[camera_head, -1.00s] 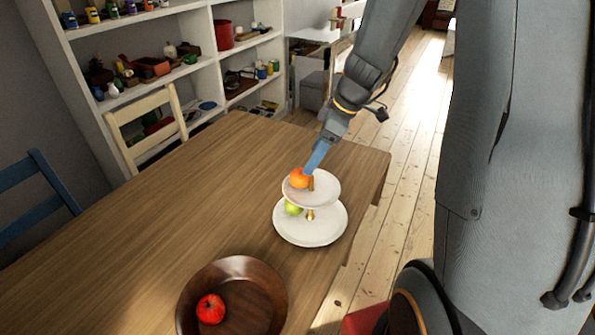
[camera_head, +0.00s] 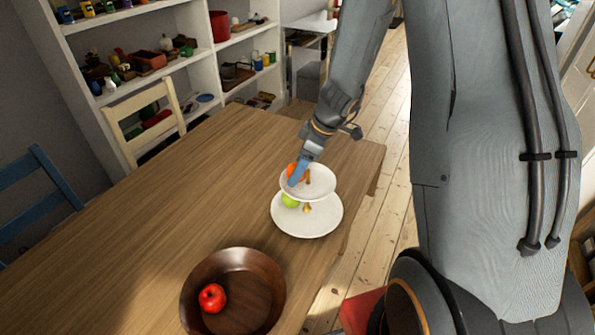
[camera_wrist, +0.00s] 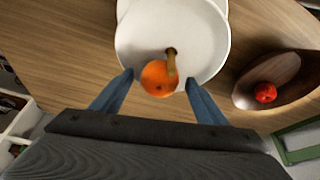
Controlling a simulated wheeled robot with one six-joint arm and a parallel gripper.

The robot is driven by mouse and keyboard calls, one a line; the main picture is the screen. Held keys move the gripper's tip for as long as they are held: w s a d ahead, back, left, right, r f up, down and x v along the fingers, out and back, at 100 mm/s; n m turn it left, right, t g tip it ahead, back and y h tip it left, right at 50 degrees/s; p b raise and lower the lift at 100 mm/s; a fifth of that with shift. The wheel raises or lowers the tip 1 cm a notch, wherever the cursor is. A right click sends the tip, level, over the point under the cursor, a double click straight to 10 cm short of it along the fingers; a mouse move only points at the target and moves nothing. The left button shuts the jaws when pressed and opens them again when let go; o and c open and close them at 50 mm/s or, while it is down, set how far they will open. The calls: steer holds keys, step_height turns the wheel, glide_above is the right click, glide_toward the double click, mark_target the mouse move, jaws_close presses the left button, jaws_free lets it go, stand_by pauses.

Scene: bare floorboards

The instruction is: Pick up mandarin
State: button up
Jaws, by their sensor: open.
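The mandarin (camera_head: 291,171) is orange and sits on the upper plate (camera_head: 318,186) of a white two-tier stand. In the wrist view the mandarin (camera_wrist: 158,79) lies between the two blue fingertips of my gripper (camera_wrist: 160,78), beside the stand's brass post (camera_wrist: 172,62). The fingers are apart, with a gap on each side of the fruit. In the head view my gripper (camera_head: 298,175) reaches down over the upper plate and partly hides the mandarin.
A green apple (camera_head: 290,201) sits on the lower plate (camera_head: 318,222). A brown bowl (camera_head: 262,285) with a red apple (camera_head: 212,298) stands nearer on the wooden table (camera_head: 150,220). Chairs (camera_head: 150,112) and a shelf (camera_head: 150,80) stand beyond the table.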

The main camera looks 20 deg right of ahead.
steer(key=c, duration=1.2)
steer(key=shift+o, duration=0.2)
